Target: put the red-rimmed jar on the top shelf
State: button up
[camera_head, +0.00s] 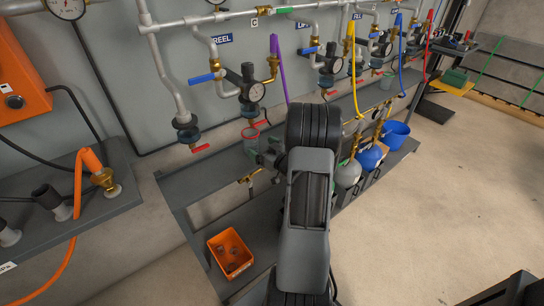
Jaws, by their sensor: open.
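A clear jar with a red rim (250,133) stands upright below a tap near the back of the grey rack, just left of my arm. Its base is partly hidden by greenish and grey parts. The rack's upper shelf (206,168) runs along the wall, with a lower shelf (200,236) in front of and below it. My arm reaches up the middle of the view. My gripper (268,153) shows only in part, close to the right of the jar and mostly hidden by my wrist. It is open; I cannot tell whether it touches the jar.
An orange bin (230,254) holding small items sits on the lower shelf. Pipes with gauges and red-handled taps hang above the rack. Rounded vessels and a blue bucket (395,135) stand to the right. A grey bench with an orange hose (78,200) is at left.

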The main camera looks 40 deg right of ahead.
aim_at(257, 144)
jog(key=shift+w+a+b, duration=0.2)
jog(key=shift+w+b, duration=0.15)
jog(key=shift+w, duration=2.55)
jog(key=c, duration=0.9)
jog(key=o, duration=0.9)
jog(key=shift+s, duration=0.15)
jog(key=s, duration=0.4)
jog(key=s+p, duration=0.1)
jog(key=s, duration=0.4)
jog(key=s+d+p, duration=0.1)
jog(key=s, duration=0.3)
jog(key=shift+s, duration=0.3)
